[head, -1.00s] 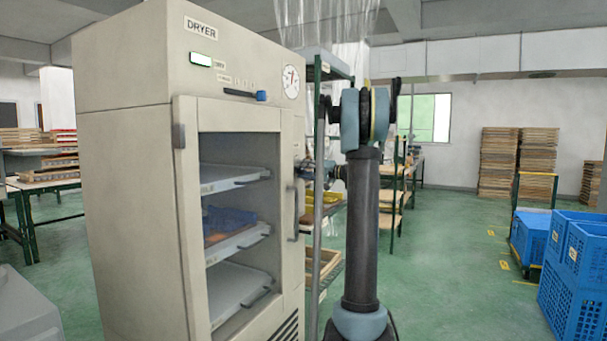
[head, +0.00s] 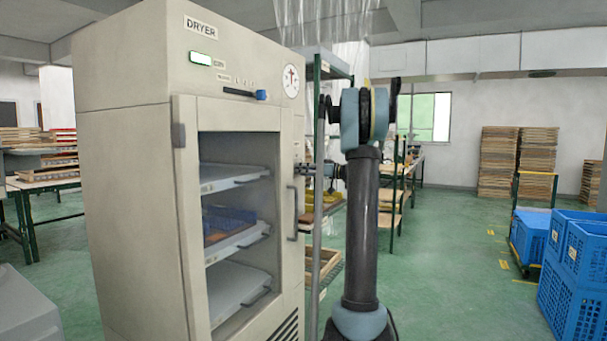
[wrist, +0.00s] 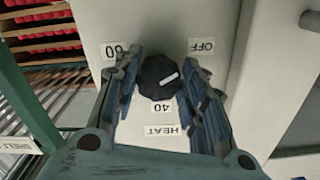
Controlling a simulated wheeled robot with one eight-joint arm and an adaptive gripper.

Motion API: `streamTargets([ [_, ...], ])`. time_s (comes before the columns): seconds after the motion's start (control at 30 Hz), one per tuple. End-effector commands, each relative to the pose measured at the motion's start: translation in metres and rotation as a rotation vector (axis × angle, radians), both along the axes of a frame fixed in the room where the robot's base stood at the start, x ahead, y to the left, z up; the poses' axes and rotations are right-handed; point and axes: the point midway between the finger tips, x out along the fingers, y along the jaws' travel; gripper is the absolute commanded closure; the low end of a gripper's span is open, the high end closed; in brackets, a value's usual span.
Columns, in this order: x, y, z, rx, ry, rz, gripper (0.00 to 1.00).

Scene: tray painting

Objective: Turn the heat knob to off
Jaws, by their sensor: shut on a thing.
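The heat knob (wrist: 157,70) is black with a white pointer mark, on a pale panel in the wrist view. The mark points right and slightly up, roughly toward the OFF label (wrist: 201,45). The 60 label (wrist: 113,50) is at upper left; the 40 label (wrist: 162,108) and the HEAT label (wrist: 163,130) are below the knob. My gripper (wrist: 158,78) has one finger on each side of the knob and is shut on it. In the head view my gripper (head: 305,170) reaches the right side of the dryer (head: 120,190); the knob is hidden there.
The dryer's glazed door with its handle (head: 292,212) is shut, with trays inside. A green-framed shelf rack (head: 316,120) stands close behind my arm. Blue crates (head: 570,275) stand at the right. Green floor between is clear.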

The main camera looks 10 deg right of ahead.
Motion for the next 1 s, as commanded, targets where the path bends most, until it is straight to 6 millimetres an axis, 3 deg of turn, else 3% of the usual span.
streamTargets([
  [0.6,0.0017,-0.0015,0.0002,-0.027,-0.036,-0.004,0.85],
  [0.63,0.0017,-0.0015,0.0002,-0.027,-0.036,-0.004,0.59],
  [0.7,0.0017,-0.0014,0.0004,-0.026,-0.036,-0.004,0.44],
  [1.0,0.0008,-0.0007,0.0006,-0.025,-0.036,-0.002,0.41],
])
